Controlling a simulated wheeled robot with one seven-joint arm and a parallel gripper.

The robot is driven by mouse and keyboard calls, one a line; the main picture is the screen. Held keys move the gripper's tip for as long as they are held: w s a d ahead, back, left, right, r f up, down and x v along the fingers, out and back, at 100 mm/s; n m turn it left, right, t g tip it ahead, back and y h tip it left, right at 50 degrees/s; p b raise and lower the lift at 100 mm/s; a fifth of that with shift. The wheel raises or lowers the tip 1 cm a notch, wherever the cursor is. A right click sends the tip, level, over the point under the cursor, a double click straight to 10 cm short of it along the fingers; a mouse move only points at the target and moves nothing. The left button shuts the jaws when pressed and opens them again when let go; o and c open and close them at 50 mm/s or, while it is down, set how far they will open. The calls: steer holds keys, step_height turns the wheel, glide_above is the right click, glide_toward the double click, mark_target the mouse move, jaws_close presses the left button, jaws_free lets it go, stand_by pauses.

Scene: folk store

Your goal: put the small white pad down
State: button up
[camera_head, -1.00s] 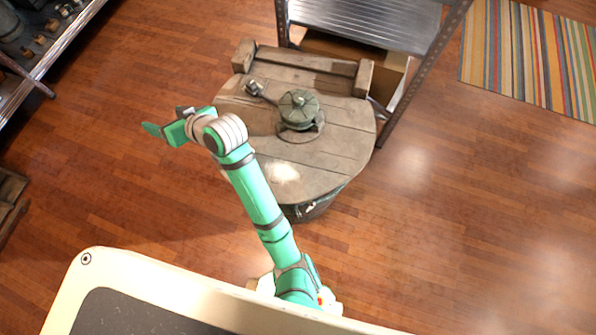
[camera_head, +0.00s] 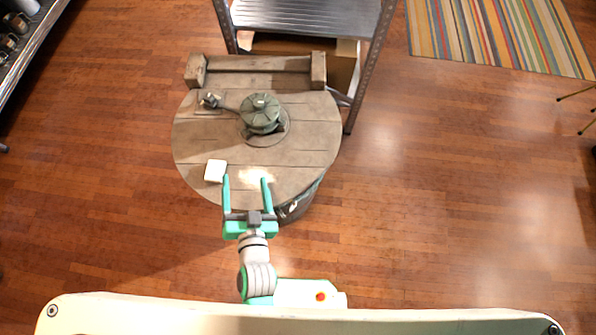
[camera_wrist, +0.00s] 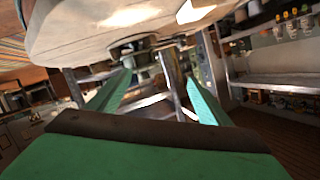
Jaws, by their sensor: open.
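The small white pad (camera_head: 215,171) lies flat on the front left part of the round wooden table top (camera_head: 300,150), close to its edge. It also shows at the top of the wrist view (camera_wrist: 195,11), at the edge of the table top. My gripper (camera_head: 247,180) is open and empty, with its two green fingers apart at the table's front edge. The pad is just left of the left finger in the head view, and nothing is between the fingers.
A green-grey metal device (camera_head: 261,114) with a side arm stands in the middle of the table. A wooden rail (camera_head: 257,64) runs along the table's back. A metal shelf rack (camera_head: 305,18) stands behind. A striped rug (camera_head: 500,35) and open floor lie to the right.

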steer(key=s+d+r+n+h, duration=0.1)
steer(key=s+d+r+h, duration=0.1)
steer(key=s+d, duration=0.5)
steer(key=s+d+r+n+t+h, duration=0.1)
steer(key=s+d+r, duration=0.1)
steer(key=s+d, duration=0.5)
steer(key=shift+d+h, duration=0.4)
steer(key=shift+d, duration=0.2)
steer(key=c, duration=1)
steer(key=shift+d+f, duration=0.1)
steer(key=shift+d, duration=0.1)
steer(key=shift+c, duration=0.2)
